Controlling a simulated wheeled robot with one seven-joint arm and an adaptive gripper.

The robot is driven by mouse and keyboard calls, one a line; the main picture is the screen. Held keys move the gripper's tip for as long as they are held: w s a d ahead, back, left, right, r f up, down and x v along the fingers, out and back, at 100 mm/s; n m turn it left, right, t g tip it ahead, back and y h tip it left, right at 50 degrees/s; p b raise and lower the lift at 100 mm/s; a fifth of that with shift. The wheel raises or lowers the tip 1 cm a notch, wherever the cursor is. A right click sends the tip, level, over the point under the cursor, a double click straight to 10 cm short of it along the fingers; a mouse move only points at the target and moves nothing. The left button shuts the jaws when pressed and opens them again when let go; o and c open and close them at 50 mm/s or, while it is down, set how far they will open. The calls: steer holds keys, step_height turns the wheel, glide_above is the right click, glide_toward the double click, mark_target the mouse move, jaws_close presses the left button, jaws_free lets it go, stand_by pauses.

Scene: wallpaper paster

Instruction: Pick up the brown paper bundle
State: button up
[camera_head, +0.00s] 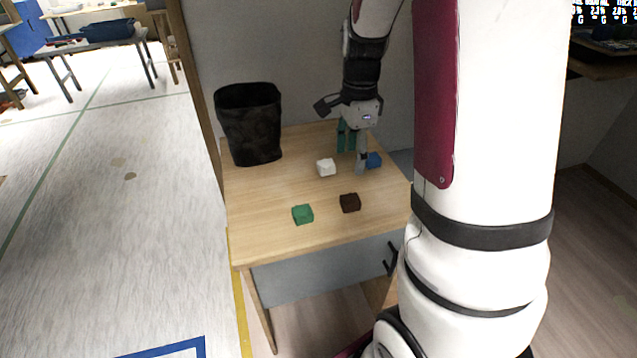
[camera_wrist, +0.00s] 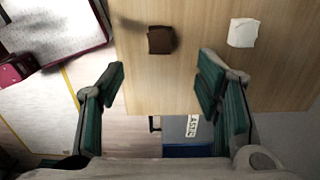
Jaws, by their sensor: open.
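The brown paper bundle (camera_head: 350,203) is a small dark brown block on the wooden table, toward its front right. It also shows in the wrist view (camera_wrist: 161,40), at the upper middle, beyond the fingertips and roughly in line with the gap between them. My gripper (camera_head: 355,156) is above the back part of the table, behind the bundle and apart from it. In the wrist view my gripper (camera_wrist: 161,80) has its two green-padded fingers spread wide, with nothing between them. The bundle is fully visible in both views.
A white bundle (camera_head: 326,168) and a blue one (camera_head: 374,160) lie near my gripper. A green bundle (camera_head: 302,214) lies left of the brown one. A black bin (camera_head: 250,124) stands at the table's back left. The wooden table (camera_head: 265,190) is otherwise mostly clear.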

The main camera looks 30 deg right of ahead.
steer(key=b, duration=0.1)
glide_above(350, 198)
steer(key=f, duration=0.9)
steer(key=shift+a, duration=0.2)
steer(key=shift+s+d+f+b, duration=0.15)
steer(key=shift+f+b, duration=0.4)
steer(key=shift+f, duration=2.05)
steer(key=c, duration=1)
